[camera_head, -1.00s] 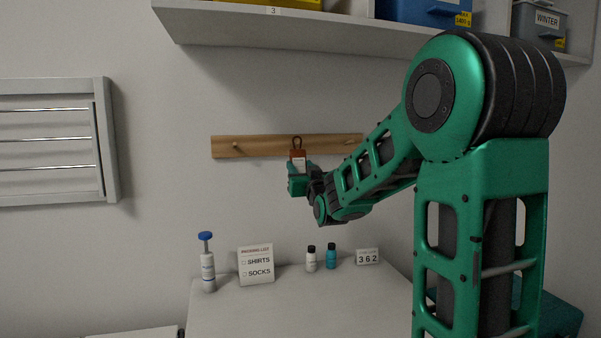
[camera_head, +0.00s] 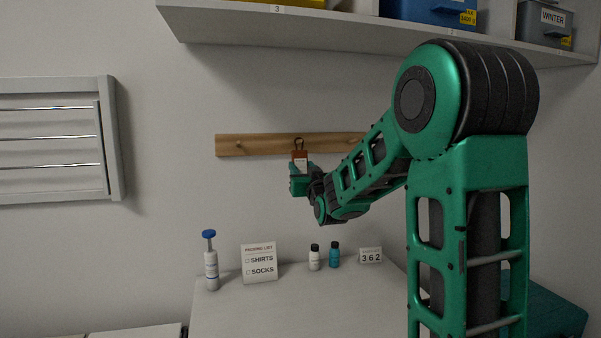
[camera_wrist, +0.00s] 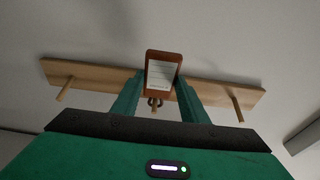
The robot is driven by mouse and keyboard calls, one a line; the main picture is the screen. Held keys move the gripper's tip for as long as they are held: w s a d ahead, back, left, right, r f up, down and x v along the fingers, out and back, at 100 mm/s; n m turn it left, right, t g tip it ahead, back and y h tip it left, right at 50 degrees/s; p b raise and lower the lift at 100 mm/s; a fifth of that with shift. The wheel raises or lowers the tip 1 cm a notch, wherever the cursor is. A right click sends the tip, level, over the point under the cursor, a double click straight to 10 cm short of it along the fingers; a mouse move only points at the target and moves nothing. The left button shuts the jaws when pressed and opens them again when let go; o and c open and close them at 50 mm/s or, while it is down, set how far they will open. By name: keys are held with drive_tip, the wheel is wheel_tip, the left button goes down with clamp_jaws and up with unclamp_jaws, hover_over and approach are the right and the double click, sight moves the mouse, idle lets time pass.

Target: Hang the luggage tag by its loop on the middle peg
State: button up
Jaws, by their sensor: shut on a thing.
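The luggage tag is a brown rectangle with a white paper face (camera_head: 300,157). My gripper (camera_head: 300,180) is shut on it and holds it upright in front of the wooden peg rail (camera_head: 258,145). Its dark loop (camera_head: 298,142) stands above it against the rail. In the wrist view the tag (camera_wrist: 163,72) is between the green fingers (camera_wrist: 158,98). A dark ring and the middle peg (camera_wrist: 155,108) overlap just below the tag there. I cannot tell whether the peg is through the loop. In the head view the middle peg is hidden.
Two outer pegs flank the tag, the left (camera_wrist: 66,90) and the right (camera_wrist: 237,108). A shelf (camera_head: 330,28) with bins overhangs above. A table (camera_head: 300,300) below holds a pump bottle (camera_head: 211,265), a list card (camera_head: 259,262), two small bottles and a number block (camera_head: 370,256).

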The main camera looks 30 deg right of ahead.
drive_tip(key=o, duration=1.1)
drive_tip(key=shift+s, duration=0.1)
drive_tip(key=v, duration=1)
drive_tip(key=shift+s+a, duration=0.15)
drive_tip(key=shift+s, duration=0.05)
drive_tip(key=shift+f, duration=0.25)
